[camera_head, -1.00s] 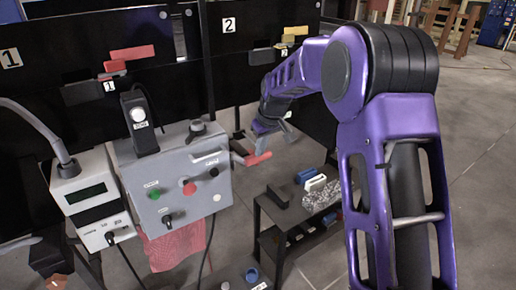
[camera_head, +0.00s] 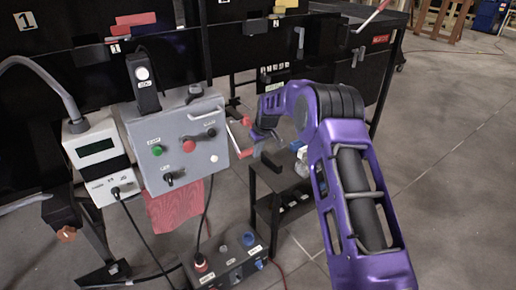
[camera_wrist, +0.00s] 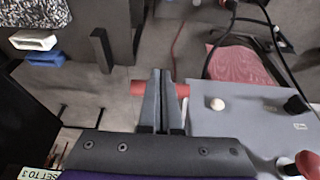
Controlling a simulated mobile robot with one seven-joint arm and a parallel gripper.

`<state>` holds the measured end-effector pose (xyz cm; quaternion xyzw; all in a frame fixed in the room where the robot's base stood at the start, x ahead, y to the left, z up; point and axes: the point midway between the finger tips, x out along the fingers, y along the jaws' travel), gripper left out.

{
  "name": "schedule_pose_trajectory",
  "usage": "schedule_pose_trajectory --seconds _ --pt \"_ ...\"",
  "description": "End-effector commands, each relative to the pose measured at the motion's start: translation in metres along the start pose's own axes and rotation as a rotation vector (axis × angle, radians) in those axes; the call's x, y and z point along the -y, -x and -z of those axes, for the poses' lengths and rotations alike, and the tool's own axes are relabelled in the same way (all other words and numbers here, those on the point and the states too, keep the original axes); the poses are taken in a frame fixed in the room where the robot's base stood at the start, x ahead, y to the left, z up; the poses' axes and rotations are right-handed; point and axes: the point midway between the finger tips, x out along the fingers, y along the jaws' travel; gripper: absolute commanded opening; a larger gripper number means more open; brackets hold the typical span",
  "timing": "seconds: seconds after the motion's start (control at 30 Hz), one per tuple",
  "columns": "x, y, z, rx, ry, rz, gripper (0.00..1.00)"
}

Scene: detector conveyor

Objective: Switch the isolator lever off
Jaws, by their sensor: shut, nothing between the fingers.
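The isolator lever has a red handle (camera_head: 238,138) on the right side of the grey control box (camera_head: 203,159). In the wrist view the red handle (camera_wrist: 145,88) lies crosswise behind my fingertips and shows on both sides of them. My gripper (camera_head: 258,135) is just right of the lever in the head view. In the wrist view my gripper (camera_wrist: 160,80) has its fingers together with nothing between them. Its fingers overlap the handle's middle; whether they touch it I cannot tell. The lever's pivot is hidden.
The box front carries a green button (camera_head: 157,150), a red button (camera_head: 188,146) and black knobs. A grey meter (camera_head: 98,148) stands left. A low black table (camera_head: 268,178) stands right, close to my arm. A socket unit (camera_head: 228,264) sits below. Open floor lies right.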

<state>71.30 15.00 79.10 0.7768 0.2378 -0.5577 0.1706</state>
Motion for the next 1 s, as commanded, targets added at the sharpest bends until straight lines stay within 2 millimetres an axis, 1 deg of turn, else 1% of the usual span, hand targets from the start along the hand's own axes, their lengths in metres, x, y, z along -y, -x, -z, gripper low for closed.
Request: schedule_pose_trajectory --seconds 0.03,0.1,0.33,0.53,1.0 --pt "0.0 -0.008 -0.001 0.0 0.0 0.0 0.0" --pt "-0.001 -0.014 -0.001 0.0 0.0 0.0 0.0" --pt "-0.001 -0.028 -0.001 0.0 0.0 0.0 0.0" --pt "-0.001 -0.031 -0.001 -0.001 0.0 -0.001 0.0" --pt "-0.001 -0.031 -0.001 -0.001 0.0 0.0 0.0"
